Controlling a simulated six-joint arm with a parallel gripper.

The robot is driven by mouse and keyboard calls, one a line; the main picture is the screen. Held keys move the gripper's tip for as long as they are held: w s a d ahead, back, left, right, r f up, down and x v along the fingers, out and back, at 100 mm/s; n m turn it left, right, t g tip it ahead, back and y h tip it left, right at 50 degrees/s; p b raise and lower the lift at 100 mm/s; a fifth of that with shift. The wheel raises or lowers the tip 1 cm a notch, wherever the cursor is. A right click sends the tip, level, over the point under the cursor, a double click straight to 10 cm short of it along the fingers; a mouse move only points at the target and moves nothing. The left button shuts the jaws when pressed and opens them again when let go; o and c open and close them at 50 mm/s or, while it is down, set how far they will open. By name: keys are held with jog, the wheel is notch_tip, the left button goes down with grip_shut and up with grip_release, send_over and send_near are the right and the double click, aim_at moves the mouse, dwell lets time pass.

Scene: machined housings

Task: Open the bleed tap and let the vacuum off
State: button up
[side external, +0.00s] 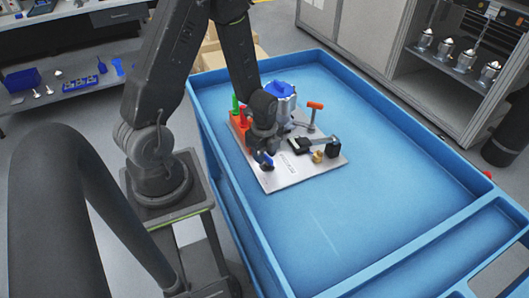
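A light metal plate (298,178) lies in the blue tray and carries several fittings. A metal cylinder with a blue top (281,91) stands at its back. A post with an orange-red cross handle (315,105) stands right of the cylinder. A small brass fitting (318,157) sits near the right front edge. A small blue part (267,160) shows at the left front, right below my gripper (264,153). I cannot tell which fitting is the bleed tap. My gripper points down over the plate's left side; its fingers are too small and dark to read, and contact is unclear.
A black lever (303,145) and a black block (333,148) are on the plate's right side. A red block (240,128) and a green part (236,104) stand at its left back. The blue tray (400,165) is bare to the right and front.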

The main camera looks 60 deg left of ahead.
grip_shut()
jog(key=shift+n, duration=0.4)
jog(key=n, duration=0.2)
jog(key=shift+s+d+n, duration=0.1)
jog(key=shift+s+n, duration=0.05)
jog(key=shift+n, duration=0.25)
jog(key=n, duration=0.3)
jog(key=shift+s+d+n, duration=0.15)
jog(key=shift+n, duration=0.15)
jog(key=n, duration=0.6)
jog(key=shift+s+d+n, duration=0.1)
jog(key=shift+d+n, duration=0.2)
jog(key=shift+n, duration=0.1)
jog(key=shift+o, duration=0.4)
grip_release()
